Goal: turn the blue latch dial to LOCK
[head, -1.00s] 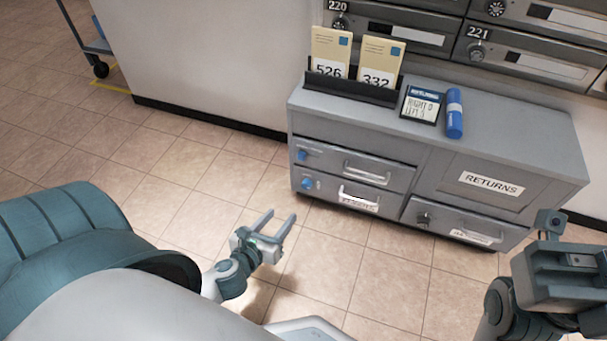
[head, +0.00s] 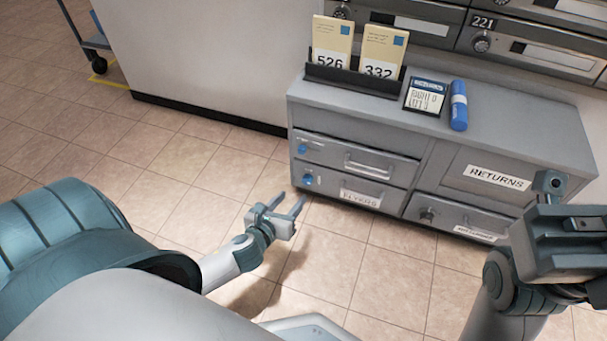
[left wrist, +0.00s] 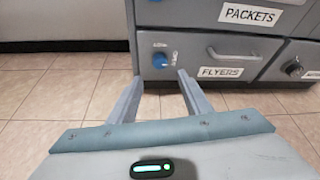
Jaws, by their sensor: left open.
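Two blue dials sit at the left end of the grey cabinet's drawers, an upper dial (head: 302,149) and a lower dial (head: 307,179) on the FLYERS drawer (head: 355,187). The lower dial shows in the left wrist view (left wrist: 160,60), with a small unreadable mark to its right; its setting is unclear. My left gripper (head: 294,201) is open and empty, in front of and lower than the lower dial, apart from it. In the left wrist view its fingers (left wrist: 158,78) point at the drawer front, the dial just beyond, between them.
The cabinet top (head: 535,125) holds a rack with envelopes (head: 355,80), a small notice (head: 425,97) and a blue cylinder (head: 459,105). A RETURNS panel (head: 490,175) and a drawer with a dark knob (head: 427,215) are at right.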

